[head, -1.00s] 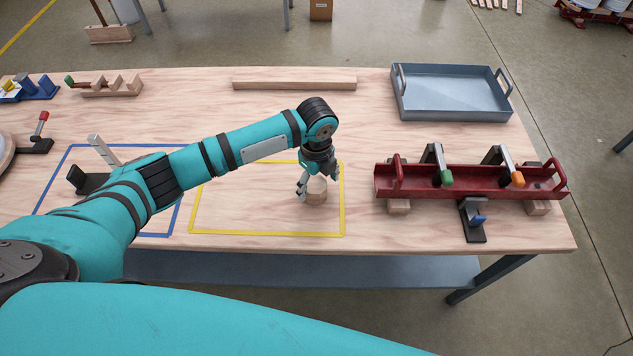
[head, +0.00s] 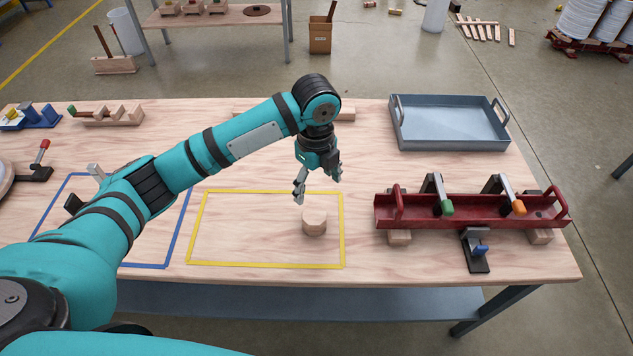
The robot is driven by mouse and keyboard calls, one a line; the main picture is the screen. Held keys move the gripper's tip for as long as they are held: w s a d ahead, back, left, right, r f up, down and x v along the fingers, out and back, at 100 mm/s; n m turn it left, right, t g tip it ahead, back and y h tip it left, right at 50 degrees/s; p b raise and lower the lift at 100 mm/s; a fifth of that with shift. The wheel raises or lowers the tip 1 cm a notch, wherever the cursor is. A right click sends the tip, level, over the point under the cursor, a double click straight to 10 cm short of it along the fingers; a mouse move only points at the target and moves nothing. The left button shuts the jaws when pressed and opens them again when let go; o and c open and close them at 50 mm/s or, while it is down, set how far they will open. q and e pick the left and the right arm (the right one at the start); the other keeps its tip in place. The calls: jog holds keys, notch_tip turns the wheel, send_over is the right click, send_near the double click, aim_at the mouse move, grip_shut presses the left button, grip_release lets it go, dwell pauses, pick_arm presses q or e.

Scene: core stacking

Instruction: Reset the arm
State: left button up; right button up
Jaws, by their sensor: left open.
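My left gripper (head: 318,188) is open and empty. It hangs above the table near the far edge of the yellow taped rectangle (head: 265,265). A short stack of round wooden pieces (head: 314,222) stands upright inside that rectangle, near its right side. The gripper's fingertips are above and behind the stack, apart from it. My left arm reaches in from the left across the blue taped rectangle (head: 146,266) and hides part of it. My right gripper is not in view.
A red rack (head: 470,216) with green and orange handled clamps sits on wooden blocks at the right. A grey tray (head: 450,143) lies at the back right. A notched wooden rack (head: 107,116) stands at the back left. The table front centre is clear.

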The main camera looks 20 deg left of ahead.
pick_arm(q)
jog(key=s+d+f+n+t+h, duration=0.1)
jog(key=s+d+f+n+h, duration=0.1)
jog(key=s+d+f+n, duration=0.25)
jog(key=s+d+f+n+t+h, duration=0.1)
jog(key=s+d+f+n, duration=0.1)
jog(key=s+f+n, duration=0.45)
jog(key=s+a+r+n+t+y, duration=0.1)
jog(key=s+a+n+t+y, duration=0.15)
jog(key=s+a+n, duration=1)
notch_tip(320, 180, down, 25)
jog(key=s+m+g, duration=0.2)
jog(key=s+a+f+g, duration=0.1)
jog(key=s+a+f, duration=0.2)
jog(key=s+f, duration=1.4)
jog(key=shift+s+f, duration=0.15)
jog(key=shift+s, duration=0.1)
